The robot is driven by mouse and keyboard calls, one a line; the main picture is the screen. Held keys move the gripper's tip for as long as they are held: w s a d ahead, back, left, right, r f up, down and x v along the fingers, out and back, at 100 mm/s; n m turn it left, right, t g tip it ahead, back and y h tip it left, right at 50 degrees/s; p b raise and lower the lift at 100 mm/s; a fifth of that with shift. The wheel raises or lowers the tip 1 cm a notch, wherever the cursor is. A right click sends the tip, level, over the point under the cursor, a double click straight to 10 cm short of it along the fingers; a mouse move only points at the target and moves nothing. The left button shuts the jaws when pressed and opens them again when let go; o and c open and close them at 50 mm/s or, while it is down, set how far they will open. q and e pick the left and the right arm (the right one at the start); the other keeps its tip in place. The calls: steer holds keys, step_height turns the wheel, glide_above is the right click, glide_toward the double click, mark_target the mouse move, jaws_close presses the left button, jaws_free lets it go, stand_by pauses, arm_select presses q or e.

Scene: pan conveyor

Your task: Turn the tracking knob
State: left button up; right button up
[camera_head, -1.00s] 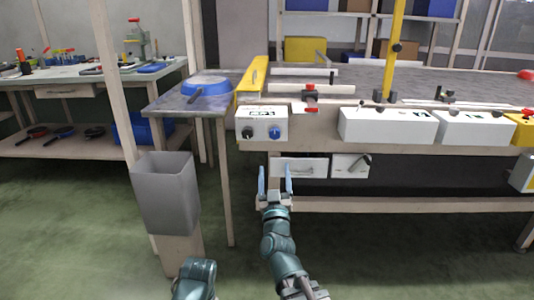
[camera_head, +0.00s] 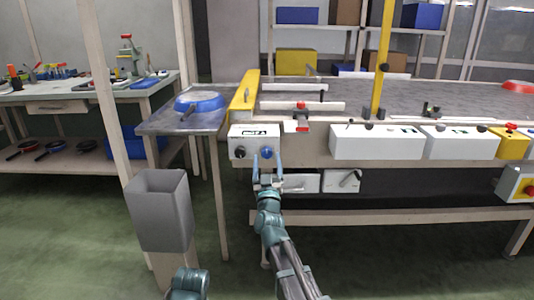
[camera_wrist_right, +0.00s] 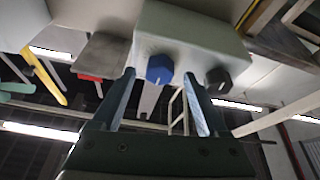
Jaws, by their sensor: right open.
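A white control box (camera_head: 254,134) with a small display is mounted at the left end of the conveyor's front. It carries a black knob (camera_head: 240,152) on the left and a blue knob (camera_head: 267,153) on the right; I cannot read which is the tracking knob. My right gripper (camera_head: 266,160) is open and empty, its fingers pointing up at the box around the blue knob's position. In the right wrist view the blue knob (camera_wrist_right: 160,68) sits between the fingertips, with no clear contact. The black knob (camera_wrist_right: 217,77) is outside the right-hand finger. My left gripper is not in view.
A grey bin (camera_head: 160,212) stands left of my right arm. More white boxes (camera_head: 375,143) line the conveyor front to the right.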

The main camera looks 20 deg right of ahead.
steer(key=shift+x, duration=0.9)
jaws_close()
